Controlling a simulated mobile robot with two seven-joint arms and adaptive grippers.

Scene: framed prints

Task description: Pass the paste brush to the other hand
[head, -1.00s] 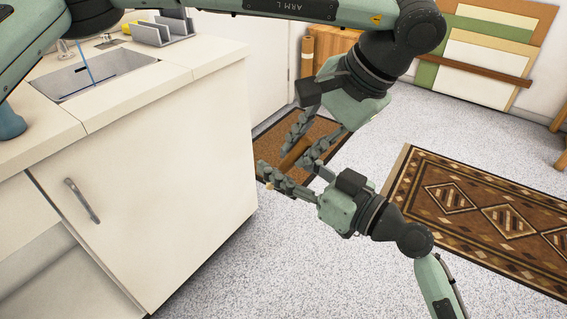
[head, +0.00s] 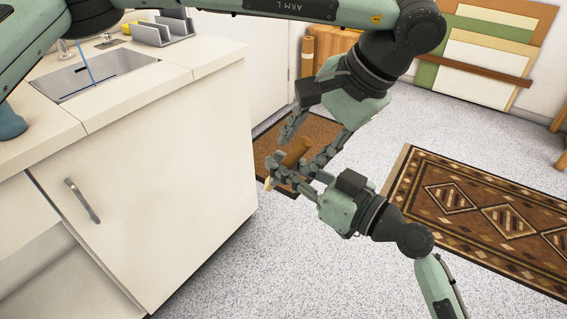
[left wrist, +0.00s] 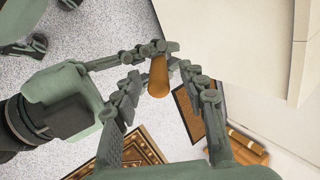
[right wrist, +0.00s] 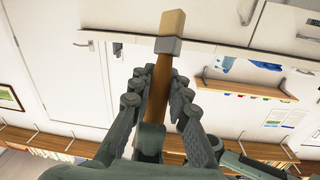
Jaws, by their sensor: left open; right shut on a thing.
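The paste brush has a brown handle (head: 297,152), a grey ferrule (right wrist: 167,46) and a pale tan bristle end (right wrist: 172,21). My right gripper (head: 273,168) is shut on the handle; its fingers close from both sides in the right wrist view (right wrist: 158,82). The bristle end points away from that camera. My left gripper (head: 293,148) is open, with its fingers spread on either side of the handle. In the left wrist view the handle's end (left wrist: 158,78) shows between the left fingers (left wrist: 168,88), apart from both. The bristles are hidden there.
A white counter with a sink (head: 95,72) and a cabinet door (head: 150,190) stands left of the grippers. A brown doormat (head: 318,130) lies below them and a patterned rug (head: 480,220) lies at right. The floor between is clear.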

